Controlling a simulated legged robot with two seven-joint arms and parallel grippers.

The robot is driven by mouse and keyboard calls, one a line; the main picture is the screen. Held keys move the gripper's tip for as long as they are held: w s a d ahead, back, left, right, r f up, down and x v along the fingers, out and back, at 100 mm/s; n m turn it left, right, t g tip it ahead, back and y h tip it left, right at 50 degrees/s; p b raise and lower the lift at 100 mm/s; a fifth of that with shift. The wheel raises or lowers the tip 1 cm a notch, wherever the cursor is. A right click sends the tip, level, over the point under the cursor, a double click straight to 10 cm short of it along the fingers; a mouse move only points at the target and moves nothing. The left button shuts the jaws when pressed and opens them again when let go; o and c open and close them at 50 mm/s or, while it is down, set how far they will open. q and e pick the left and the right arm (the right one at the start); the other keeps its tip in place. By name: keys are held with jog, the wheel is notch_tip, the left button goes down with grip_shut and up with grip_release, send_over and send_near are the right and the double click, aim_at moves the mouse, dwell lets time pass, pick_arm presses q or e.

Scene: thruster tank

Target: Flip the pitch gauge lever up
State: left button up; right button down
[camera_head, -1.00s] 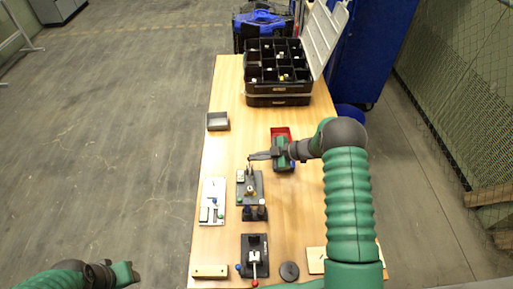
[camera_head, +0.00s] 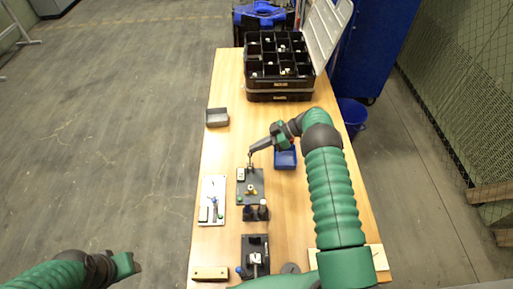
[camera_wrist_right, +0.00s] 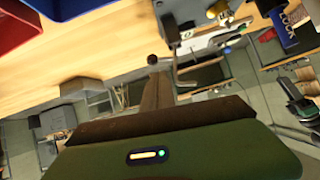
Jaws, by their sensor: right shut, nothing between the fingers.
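A dark plate fixture (camera_head: 250,199) with a yellow part (camera_head: 252,190) and upright pins sits left of the table's middle. I cannot tell for sure which part is the pitch gauge lever. My right gripper (camera_head: 250,160) is shut and empty, its tips pointing down just above the fixture's far end. In the right wrist view, the shut fingers (camera_wrist_right: 155,92) point toward a small dark round knob (camera_wrist_right: 152,60); contact cannot be told. A black fixture (camera_head: 255,248) with a pale lever-like part stands nearer. My left gripper (camera_head: 132,264) is off the table's left side; its jaw state is unclear.
A white panel (camera_head: 206,211) lies left of the dark plate. A blue bin (camera_head: 285,157) is right of the gripper, with a red bin (camera_wrist_right: 20,22) in the wrist view.

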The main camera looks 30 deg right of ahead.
jog(key=shift+r+p, duration=0.4)
jog(key=shift+r, duration=0.25)
jog(key=shift+d, duration=0.1)
jog(key=b+v, duration=0.2)
jog(key=v, duration=1.4)
jog(key=shift+s+d, duration=0.2)
jog(key=shift+d, duration=0.2)
